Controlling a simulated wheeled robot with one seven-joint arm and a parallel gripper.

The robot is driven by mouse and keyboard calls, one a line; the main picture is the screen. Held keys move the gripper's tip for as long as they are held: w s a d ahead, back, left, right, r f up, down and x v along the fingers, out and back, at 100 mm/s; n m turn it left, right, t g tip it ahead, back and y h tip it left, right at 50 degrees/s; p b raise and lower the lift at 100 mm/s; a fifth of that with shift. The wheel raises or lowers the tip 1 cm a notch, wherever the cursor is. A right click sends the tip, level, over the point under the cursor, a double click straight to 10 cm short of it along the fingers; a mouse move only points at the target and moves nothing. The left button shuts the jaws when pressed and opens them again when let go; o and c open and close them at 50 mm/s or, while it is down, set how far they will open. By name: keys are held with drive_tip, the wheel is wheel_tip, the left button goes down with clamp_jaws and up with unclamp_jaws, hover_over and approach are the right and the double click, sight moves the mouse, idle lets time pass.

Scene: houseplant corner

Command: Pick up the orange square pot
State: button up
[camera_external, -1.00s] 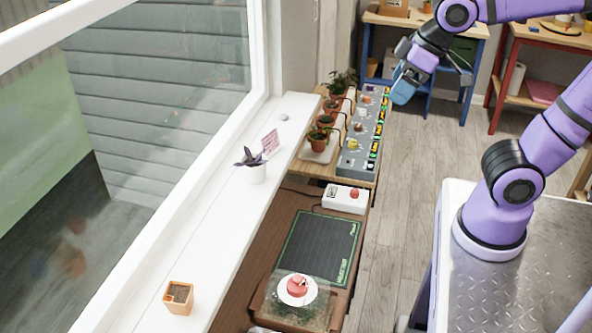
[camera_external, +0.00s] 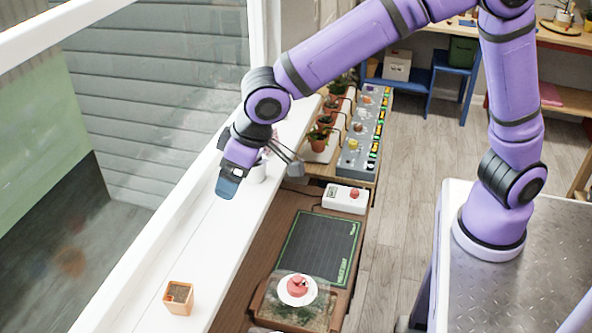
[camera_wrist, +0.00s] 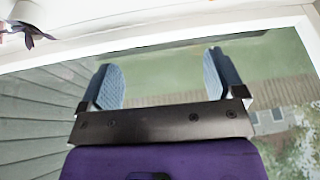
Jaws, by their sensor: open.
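The orange square pot (camera_external: 179,298) holds dark soil and stands upright on the white windowsill, near the bottom left of the external view. My gripper (camera_external: 258,178) is open and empty. It hangs over the windowsill farther back, well apart from the pot, and partly covers a white pot there. In the wrist view my gripper's two blue-grey fingers (camera_wrist: 160,78) are spread with nothing between them. Window glass and outdoor ground lie beyond them. The orange pot does not show in the wrist view.
The white pot (camera_external: 259,172) stands on the windowsill (camera_external: 215,240) beside my gripper. The window frame runs along the sill's left side. A terrarium (camera_external: 297,303) and a dark mat (camera_external: 318,248) lie to the right. The sill between my gripper and the orange pot is clear.

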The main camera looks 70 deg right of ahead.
drive_tip(key=n, duration=0.1)
approach(180, 295)
drive_tip(key=x, duration=0.5)
drive_tip(key=shift+s+f, duration=0.15)
drive_tip(key=shift+w+x, duration=0.15)
drive_tip(key=shift+x, duration=1.25)
drive_tip(key=shift+w+x, duration=0.15)
drive_tip(key=shift+x, duration=1.25)
drive_tip(key=c, duration=1)
